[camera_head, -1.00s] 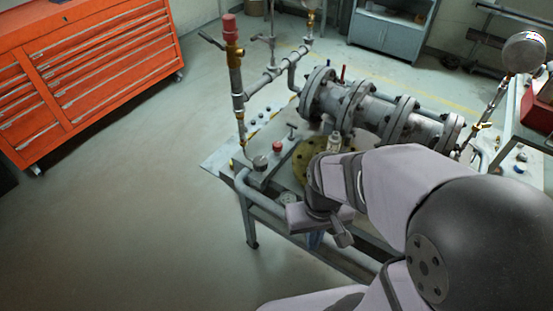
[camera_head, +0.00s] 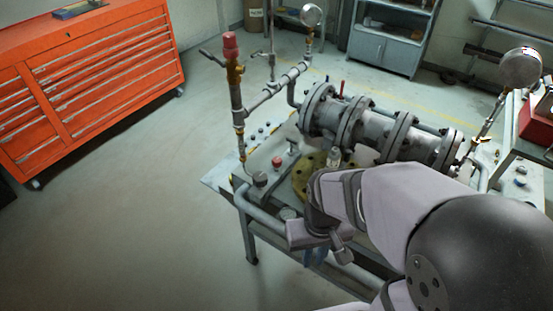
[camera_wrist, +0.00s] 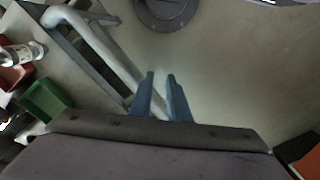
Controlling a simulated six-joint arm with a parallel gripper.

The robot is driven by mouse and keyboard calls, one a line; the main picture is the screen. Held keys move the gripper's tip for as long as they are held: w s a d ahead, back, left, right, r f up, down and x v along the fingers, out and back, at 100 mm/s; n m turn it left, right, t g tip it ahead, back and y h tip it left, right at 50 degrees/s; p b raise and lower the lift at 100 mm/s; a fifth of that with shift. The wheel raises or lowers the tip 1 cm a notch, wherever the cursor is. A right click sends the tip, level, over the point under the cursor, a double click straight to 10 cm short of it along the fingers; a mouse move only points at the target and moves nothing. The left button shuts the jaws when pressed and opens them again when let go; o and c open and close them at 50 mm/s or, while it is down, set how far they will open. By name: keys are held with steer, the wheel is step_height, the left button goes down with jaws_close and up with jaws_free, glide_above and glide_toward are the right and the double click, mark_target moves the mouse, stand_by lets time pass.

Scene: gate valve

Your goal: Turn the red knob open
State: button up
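A red cap-like knob (camera_head: 231,45) tops the upright pipe at the left of the bench in the head view. A smaller red knob (camera_head: 277,162) sits low on the bench top; I cannot tell from the frames which one the task means. My gripper (camera_head: 316,256) points down at the bench's front edge, below and right of both knobs and apart from them. In the wrist view my gripper's two blue fingers (camera_wrist: 161,74) stand a little apart with nothing between them. Neither red knob is clearly seen in the wrist view.
A flanged grey pipe (camera_head: 375,130) lies across the bench, with a gauge (camera_head: 311,15) behind and another gauge (camera_head: 521,68) at right. An orange tool cabinet (camera_head: 90,80) stands at left. A green bin (camera_wrist: 45,100) shows in the wrist view. Floor at left is clear.

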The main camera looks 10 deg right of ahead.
steer(key=o, duration=0.5)
steer(key=shift+w+r, duration=0.1)
steer(key=shift+w, duration=0.3)
steer(key=shift+o, duration=0.5)
steer(key=w+r+m+t, duration=0.1)
steer(key=w+r, duration=0.1)
steer(key=w, duration=1.4)
steer(key=shift+w+m+t+h+p, duration=0.2)
steer(key=shift+m+t+h+p, duration=0.1)
steer(key=shift+t+h+p, duration=0.1)
steer(key=m+t, duration=0.2)
glide_toward(277, 160)
steer(key=f, duration=0.1)
steer(key=shift+w+a+f+h+p, duration=0.15)
steer(key=shift+a+f+h+p, duration=0.05)
steer(key=shift+h+p, duration=0.1)
steer(key=shift+f, duration=0.1)
steer(key=shift+p+x, duration=1.15)
steer(key=shift+x, duration=2.35)
steer(key=shift+w, duration=0.15)
steer(key=shift+c, duration=0.3)
steer(key=c, duration=1)
